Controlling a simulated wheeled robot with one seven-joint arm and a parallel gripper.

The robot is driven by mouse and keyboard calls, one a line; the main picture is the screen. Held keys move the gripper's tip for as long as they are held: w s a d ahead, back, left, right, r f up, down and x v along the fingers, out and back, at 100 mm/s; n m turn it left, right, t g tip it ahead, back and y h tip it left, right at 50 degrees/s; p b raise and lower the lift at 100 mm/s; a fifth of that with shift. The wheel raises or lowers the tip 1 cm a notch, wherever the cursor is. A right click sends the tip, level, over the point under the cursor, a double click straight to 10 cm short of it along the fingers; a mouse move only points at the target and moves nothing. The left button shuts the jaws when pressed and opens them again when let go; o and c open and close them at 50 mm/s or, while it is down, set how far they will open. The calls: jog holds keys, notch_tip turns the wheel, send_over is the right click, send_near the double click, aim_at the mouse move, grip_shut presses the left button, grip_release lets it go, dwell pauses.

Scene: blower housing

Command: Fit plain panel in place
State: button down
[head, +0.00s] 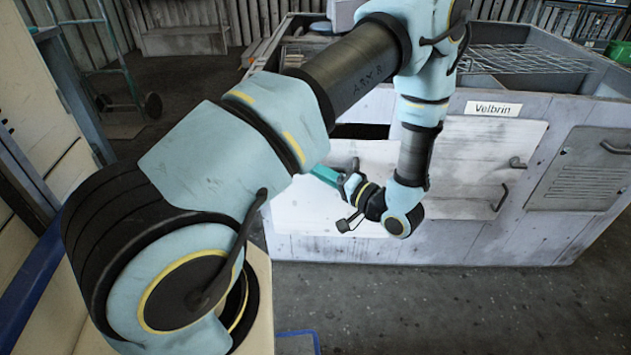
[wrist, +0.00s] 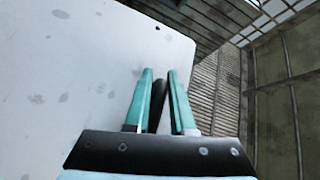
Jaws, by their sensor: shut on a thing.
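The plain panel (head: 302,208) is a pale, lightly stained sheet in front of the left part of the housing front in the head view. It fills the left of the wrist view (wrist: 75,75), where its far edge and a small dark hole near a corner show. My gripper (head: 326,174) is at the panel's face, with teal fingers closed around its dark handle (wrist: 156,103). The housing (head: 480,240) is a grey box labelled Velbrin. A dark opening (head: 361,131) shows above the panel. My arm hides part of the panel, and I cannot tell whether it touches the housing.
A second pale panel with a handle (head: 487,165) is on the housing front, and a louvred panel (head: 577,170) is at its right. A wire rack (head: 525,60) lies on top. A hand truck (head: 110,65) stands back left. Concrete floor (head: 440,310) in front is clear.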

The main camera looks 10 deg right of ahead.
jog(key=w+d+b, duration=0.3)
jog(key=w, duration=1.2)
jog(key=shift+w+f, duration=0.25)
jog(key=shift+f, duration=0.15)
jog(key=shift+r, duration=0.1)
jog(key=shift+w+p, duration=0.15)
jog(key=shift+p, duration=0.25)
dwell(0.4)
jog(key=shift+f, duration=0.25)
jog(key=shift+f, duration=0.35)
